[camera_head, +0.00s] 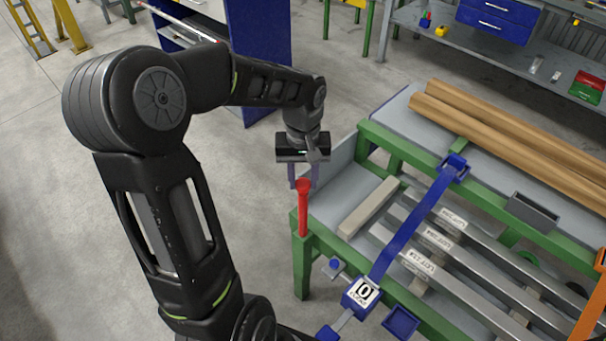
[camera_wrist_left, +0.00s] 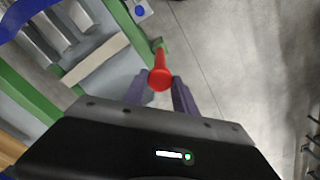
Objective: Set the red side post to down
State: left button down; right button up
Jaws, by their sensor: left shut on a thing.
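The red side post (camera_head: 303,212) stands upright at the left corner of the green-framed runout table (camera_head: 301,262). My left gripper (camera_head: 303,186) is above it, pointing down, with its fingers at the post's top. In the left wrist view the round red head of the post (camera_wrist_left: 160,79) sits between the two purple fingertips (camera_wrist_left: 160,84). The left gripper is shut on the post's head. My right gripper is in neither view.
Wooden beams (camera_head: 510,135) lie behind. Open floor (camera_head: 250,230) is left of the post.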

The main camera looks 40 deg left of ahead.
aim_at(303, 196)
pick_arm(q)
notch_tip(303, 196, down, 14)
jog(key=b, duration=0.8)
jog(key=shift+r+b, duration=0.25)
jog(key=shift+b, duration=0.1)
jog(key=shift+f+b, duration=0.3)
jog(key=shift+f, duration=0.2)
jog(key=shift+s, duration=0.1)
jog(key=c, duration=1.1)
grip_release()
jog(key=shift+o, duration=0.5)
notch_tip(303, 196, up, 8)
jog(key=shift+f+p, duration=0.1)
jog(key=shift+p, duration=0.25)
